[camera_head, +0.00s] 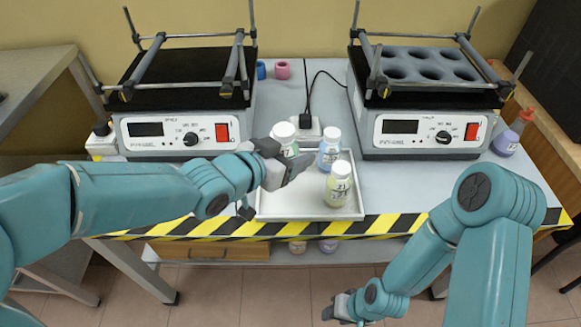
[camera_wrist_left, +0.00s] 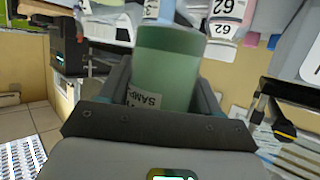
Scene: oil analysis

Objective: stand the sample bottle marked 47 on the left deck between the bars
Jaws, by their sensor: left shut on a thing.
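My left gripper (camera_head: 292,168) is shut on a pale green sample bottle with a white cap (camera_head: 284,133), at the left of the white tray (camera_head: 262,212). In the left wrist view the green bottle (camera_wrist_left: 168,65) sits between the fingers; part of its label shows, but its number cannot be read. The left deck (camera_head: 185,64) is a black flat top on the left shaker, with metal bars across it; nothing stands on it. My right gripper (camera_head: 340,307) hangs low in front of the table; its jaws are too small to judge.
A blue bottle marked 62 (camera_head: 330,148) and a yellowish bottle apparently marked 21 (camera_head: 339,185) stand in the tray. The right shaker (camera_head: 425,68) has a deck with round holes and bars. Blue and pink small items (camera_head: 282,70) lie between the shakers, near a black cable.

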